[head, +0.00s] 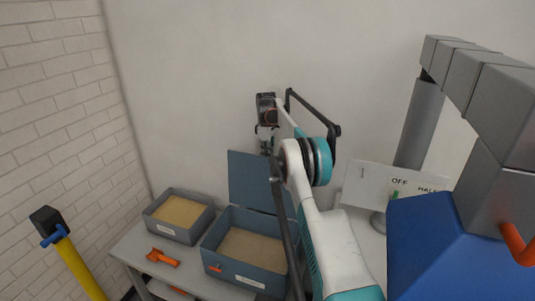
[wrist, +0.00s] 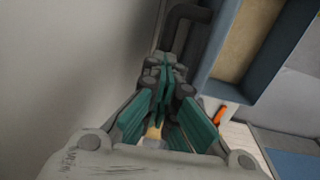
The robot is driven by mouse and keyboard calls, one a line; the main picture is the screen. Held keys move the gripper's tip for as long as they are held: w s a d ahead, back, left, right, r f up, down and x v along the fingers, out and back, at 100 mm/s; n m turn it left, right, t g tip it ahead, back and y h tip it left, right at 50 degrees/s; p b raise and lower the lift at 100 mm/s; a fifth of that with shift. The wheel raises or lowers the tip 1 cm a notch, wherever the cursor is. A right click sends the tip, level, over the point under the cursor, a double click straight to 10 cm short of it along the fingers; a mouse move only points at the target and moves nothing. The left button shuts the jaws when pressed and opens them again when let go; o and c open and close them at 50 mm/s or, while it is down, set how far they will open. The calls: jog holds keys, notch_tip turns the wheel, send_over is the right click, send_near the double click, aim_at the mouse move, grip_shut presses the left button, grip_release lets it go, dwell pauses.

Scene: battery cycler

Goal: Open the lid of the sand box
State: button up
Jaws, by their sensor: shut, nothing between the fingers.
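The blue-grey sand box (head: 207,251) stands on the table with sand (head: 250,247) showing inside. Its flat lid (head: 249,178) stands upright along the back edge, so the box is open. My gripper (head: 266,150) is at the top edge of the lid, in front of the wall; whether it touches the lid I cannot tell. In the wrist view my gripper (wrist: 161,78) has its fingers together with nothing between them. A box wall (wrist: 256,55) and sand show at the upper right there. My arm hides the right side of the box in the head view.
A smaller open grey box (head: 167,230) with sand stands to the left. An orange tool (head: 162,258) lies on the table (head: 133,248) in front of it. A sign panel (head: 375,185) stands to the right. A yellow post (head: 80,268) is at the lower left. The wall is close behind.

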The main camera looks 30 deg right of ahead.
jog(key=o, duration=0.7)
jog(key=shift+s+d+f, duration=0.1)
jog(key=shift+s+f, duration=0.05)
jog(key=shift+f, duration=0.4)
jog(key=shift+s+d+f, duration=0.1)
jog(key=shift+s+f, duration=0.05)
jog(key=shift+f, duration=0.4)
jog(key=shift+c, duration=0.2)
jog(key=shift+a, duration=0.1)
jog(key=shift+r, duration=0.1)
notch_tip(320, 180, up, 12)
jog(key=shift+w+a, duration=0.2)
jog(key=shift+a, duration=0.05)
